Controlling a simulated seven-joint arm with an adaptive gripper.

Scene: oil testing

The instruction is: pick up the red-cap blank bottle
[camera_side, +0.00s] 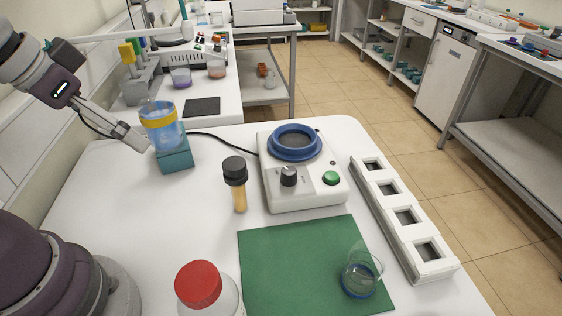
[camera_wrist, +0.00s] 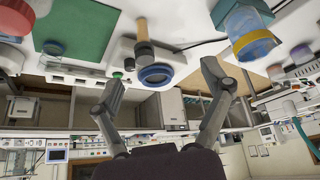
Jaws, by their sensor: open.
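The red-cap bottle (camera_side: 199,286) stands at the near edge of the white table in the side view, its clear lower body cut off by the frame. My gripper (camera_side: 140,138) is at the left, far behind the bottle and beside a blue beaker with a yellow band (camera_side: 162,128). In the wrist view my gripper (camera_wrist: 163,73) has its two fingers spread wide, with nothing held between them.
The beaker sits on a teal block (camera_side: 174,160). A black-capped amber vial (camera_side: 239,195) stands mid-table, left of a white stirrer with a blue ring (camera_side: 300,180). A green mat (camera_side: 285,265) carries a small glass beaker (camera_side: 360,272). A white slotted rack (camera_side: 405,215) lies right.

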